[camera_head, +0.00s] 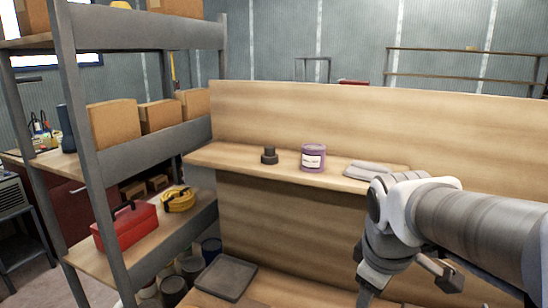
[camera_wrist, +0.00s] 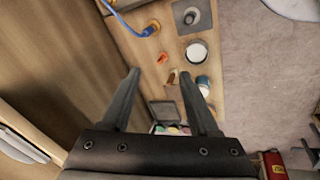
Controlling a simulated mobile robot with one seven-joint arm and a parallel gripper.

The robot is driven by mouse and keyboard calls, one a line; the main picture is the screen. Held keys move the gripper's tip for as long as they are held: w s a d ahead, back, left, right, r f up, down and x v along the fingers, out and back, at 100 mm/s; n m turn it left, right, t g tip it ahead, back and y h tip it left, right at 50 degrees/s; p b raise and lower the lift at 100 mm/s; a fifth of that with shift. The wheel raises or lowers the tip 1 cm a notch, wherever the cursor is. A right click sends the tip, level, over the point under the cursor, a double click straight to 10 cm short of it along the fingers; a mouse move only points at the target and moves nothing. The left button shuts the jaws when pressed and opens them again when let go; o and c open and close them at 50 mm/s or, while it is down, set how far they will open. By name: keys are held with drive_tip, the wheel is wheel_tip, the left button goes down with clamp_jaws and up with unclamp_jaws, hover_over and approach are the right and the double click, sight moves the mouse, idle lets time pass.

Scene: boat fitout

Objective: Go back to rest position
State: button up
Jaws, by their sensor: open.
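My gripper (camera_wrist: 164,74) is open in the wrist view, with its two dark fingers wide apart and nothing between them. It hangs above a wooden surface, and no object touches the fingers. In the head view my arm comes in from the right and bends down in front of the wooden bench.
The bench shelf holds a dark cap-like part (camera_head: 269,156), a purple can (camera_head: 313,158) and a folded grey cloth (camera_head: 368,170). A metal rack (camera_head: 150,142) stands left.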

drive_tip(key=s+a+r+m+t+y+p, duration=0.1)
drive_tip(key=s+a+r+m+t, duration=0.1)
drive_tip(key=s+m, duration=0.6)
drive_tip(key=shift+s+r+m, duration=0.35)
drive_tip(key=shift+r+m, duration=0.05)
drive_tip(key=shift+r, duration=0.25)
drive_tip(key=shift+a, duration=0.1)
